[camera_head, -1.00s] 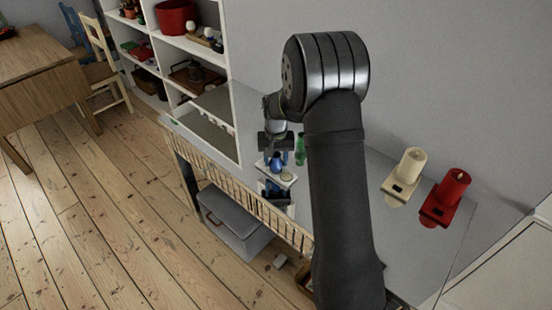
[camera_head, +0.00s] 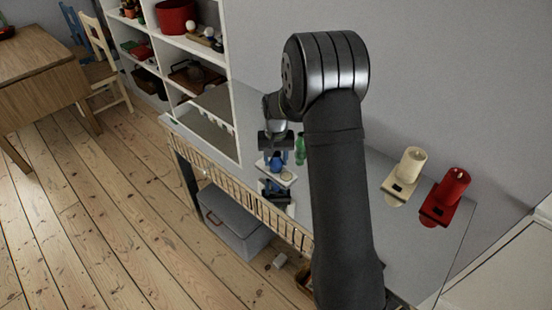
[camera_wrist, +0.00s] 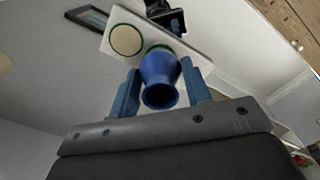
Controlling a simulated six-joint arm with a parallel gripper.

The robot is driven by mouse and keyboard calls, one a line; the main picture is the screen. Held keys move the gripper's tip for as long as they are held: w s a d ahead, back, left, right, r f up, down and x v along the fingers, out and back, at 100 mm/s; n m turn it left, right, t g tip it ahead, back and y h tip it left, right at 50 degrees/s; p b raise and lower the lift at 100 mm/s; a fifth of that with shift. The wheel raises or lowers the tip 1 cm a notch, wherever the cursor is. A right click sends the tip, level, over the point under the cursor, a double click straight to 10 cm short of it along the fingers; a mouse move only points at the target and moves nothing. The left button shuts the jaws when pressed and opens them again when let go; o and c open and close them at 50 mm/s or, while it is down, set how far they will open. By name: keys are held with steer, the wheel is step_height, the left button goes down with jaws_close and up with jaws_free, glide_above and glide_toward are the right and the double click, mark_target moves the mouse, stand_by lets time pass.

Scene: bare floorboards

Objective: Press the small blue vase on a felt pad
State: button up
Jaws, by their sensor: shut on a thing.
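The small blue vase (camera_head: 276,164) stands between the fingers of my gripper (camera_head: 276,154), at a white board on the grey tabletop. In the wrist view the blue vase (camera_wrist: 160,82) has its open mouth toward the camera, and my gripper (camera_wrist: 160,92) has a blue finger on each side of it, shut on it. The white board (camera_wrist: 190,62) carries a round pale felt pad (camera_wrist: 127,40) with a green rim beside the vase. Another green rim shows partly behind the vase, whose base is hidden, so contact there cannot be told.
A green bottle (camera_head: 300,148) stands just right of the board. A dark stand (camera_head: 274,190) lies in front of it. White shelves (camera_head: 233,110) rise at the left end of the tabletop.

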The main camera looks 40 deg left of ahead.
steer(key=shift+f, duration=0.1)
stand_by(0.4)
steer(key=shift+r, duration=3.55)
steer(key=w+d+m, duration=0.2)
steer(key=w+d, duration=0.8)
steer(key=d, duration=0.2)
steer(key=w+d+f+m, duration=0.1)
steer(key=w+d+m, duration=0.2)
steer(key=d, duration=1.4)
steer(key=w+d+f+m, duration=0.1)
steer(key=w+d+m, duration=0.2)
steer(key=d, duration=1.5)
steer(key=shift+w+d+m, duration=0.15)
steer(key=shift+d+m, duration=0.1)
steer(key=shift+m, duration=0.15)
